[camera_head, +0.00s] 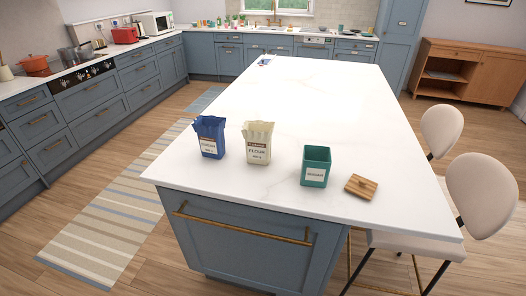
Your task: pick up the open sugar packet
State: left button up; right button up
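The open sugar packet (210,137) is dark blue with a white label and a crumpled open top. It stands upright near the left edge of the white island top, at the near end. A cream flour packet (258,142) stands upright just to its right, with a gap between them. A green canister labelled sugar (315,167) stands open further right. A wooden lid (361,186) lies on the top beside the canister. Neither of my grippers is in view.
Two pale chairs (481,195) stand at the right side. A striped rug (118,215) lies on the floor left of the island.

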aim_at(209, 129)
jog(key=u, duration=1.9)
jog(key=i, duration=0.95)
jog(key=z, duration=3.2)
